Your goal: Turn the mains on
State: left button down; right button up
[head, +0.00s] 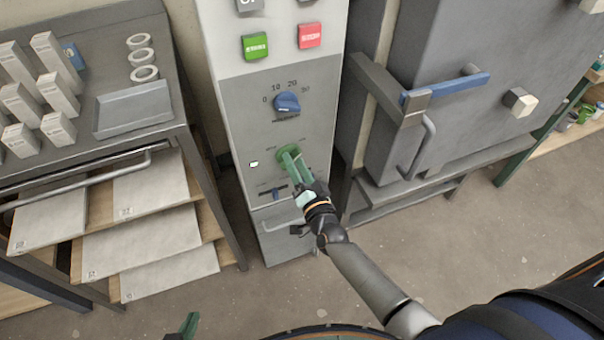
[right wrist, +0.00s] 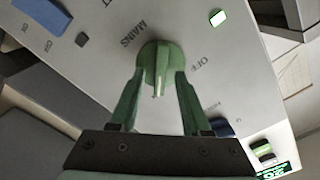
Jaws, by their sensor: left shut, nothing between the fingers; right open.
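The green mains knob (head: 284,153) sits on the grey front of the control column. In the right wrist view the knob (right wrist: 158,60) has a pale pointer mark toward the bottom of the picture, with "MAINS" and "OFF" printed near it. My right gripper (head: 294,165) is at the knob; in the right wrist view its green fingers (right wrist: 159,82) stand on either side of the knob, open. I cannot tell whether they touch it. A small pale green lamp (head: 254,164) glows left of the knob. My left gripper (head: 188,325) shows only as green fingertips at the bottom edge, empty.
Above the knob are a blue dial (head: 287,103), a green button (head: 255,46) and a red button (head: 309,35). A blue slider (head: 275,192) sits below. A shelf rack (head: 110,165) stands left, a grey kiln (head: 445,110) right. The floor in front is clear.

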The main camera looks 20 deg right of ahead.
jog(key=s, duration=1.2)
jog(key=shift+d+p, duration=0.25)
jog(key=shift+p, duration=0.1)
jog(key=shift+s, duration=0.15)
jog(key=s+f+n+g+p, duration=0.2)
jog(key=s+n+g, duration=0.2)
jog(key=s+n, duration=0.1)
jog(key=s+f+n+g+y+p, duration=0.1)
jog(key=s+f+n+g+p, duration=0.1)
jog(key=s+n, duration=0.4)
jog(key=s+g+p, duration=0.1)
jog(key=s+g, duration=0.1)
jog(key=shift+d+f+g+y, duration=0.15)
jog(key=shift+f+g+y, duration=0.15)
jog(key=shift+f+g, duration=0.1)
